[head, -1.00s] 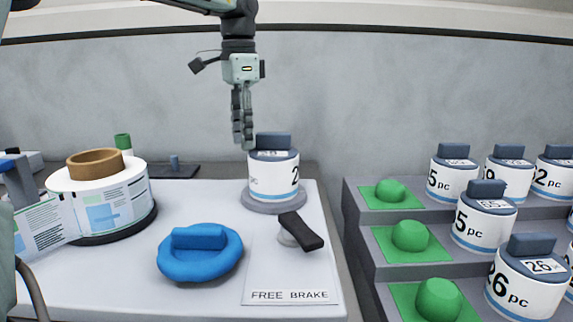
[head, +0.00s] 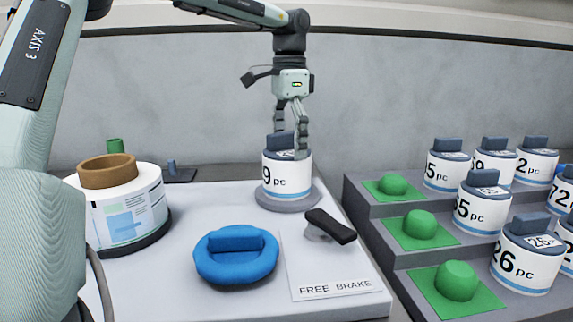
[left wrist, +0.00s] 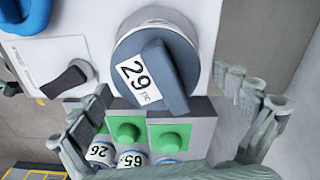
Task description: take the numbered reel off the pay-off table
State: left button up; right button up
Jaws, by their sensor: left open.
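The numbered reel (head: 288,172) is a white drum with a blue stripe, a dark blue top and a grip bar. It sits on a grey round base on the white pay-off table (head: 225,195). Its side reads "9 pc" in the head view; its top label in the left wrist view (left wrist: 160,70) reads "29 pc". My left gripper (head: 289,148) is open and points down over the reel, its fingers on either side of the grip bar. In the left wrist view the fingers are spread wide, with the bar between and beyond them. My right gripper is not seen.
A blue knob (head: 236,256) and a black-handled lever (head: 331,227) by the "FREE BRAKE" label stand in front of the reel. A large label roll (head: 125,210) is at left. Grey steps (head: 385,225) at right hold several numbered reels and green domes (head: 457,280).

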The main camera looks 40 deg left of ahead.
aim_at(287, 169)
pick_arm(q)
jog(key=f, duration=0.4)
jog(key=shift+s+f, duration=0.15)
jog(key=shift+s, duration=0.2)
jog(key=shift+f, duration=0.45)
jog(key=c, duration=1.1)
jog(key=shift+r, duration=0.1)
